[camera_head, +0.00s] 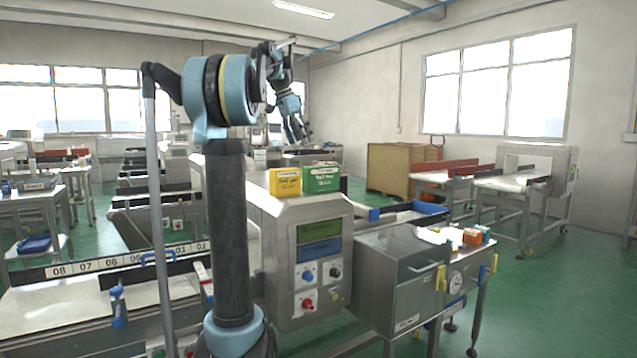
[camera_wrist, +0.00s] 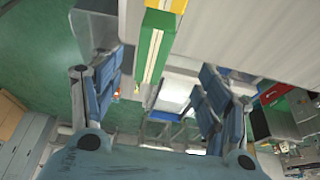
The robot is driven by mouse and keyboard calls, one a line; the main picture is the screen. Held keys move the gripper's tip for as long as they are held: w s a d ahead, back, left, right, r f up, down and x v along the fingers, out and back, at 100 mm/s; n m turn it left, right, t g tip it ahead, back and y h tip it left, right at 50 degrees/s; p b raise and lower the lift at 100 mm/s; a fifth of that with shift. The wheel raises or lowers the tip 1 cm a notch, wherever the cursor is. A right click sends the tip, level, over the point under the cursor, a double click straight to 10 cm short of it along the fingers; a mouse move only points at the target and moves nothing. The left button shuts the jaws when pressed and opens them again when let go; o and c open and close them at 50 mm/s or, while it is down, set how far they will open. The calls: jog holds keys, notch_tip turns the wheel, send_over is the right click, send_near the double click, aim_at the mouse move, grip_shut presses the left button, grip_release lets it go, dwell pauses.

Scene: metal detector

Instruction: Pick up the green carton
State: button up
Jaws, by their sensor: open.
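The green carton (camera_head: 321,178) stands upright on top of the grey metal detector housing, close to the right of a yellow carton (camera_head: 285,182). My gripper (camera_head: 296,132) shows above the cartons in the head view, apart from them, pointing down.
The metal detector housing (camera_head: 308,225) has a panel of buttons and screens on its front. A steel box (camera_head: 400,270) and small cartons (camera_head: 472,237) are to its right. A conveyor (camera_head: 80,310) runs to the left.

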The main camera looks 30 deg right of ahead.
aim_at(311, 167)
jog(key=x, duration=1.6)
jog(key=shift+s+d, duration=0.3)
jog(key=shift+d+f, duration=0.15)
jog(key=shift+f, duration=0.35)
jog(key=c, duration=1.5)
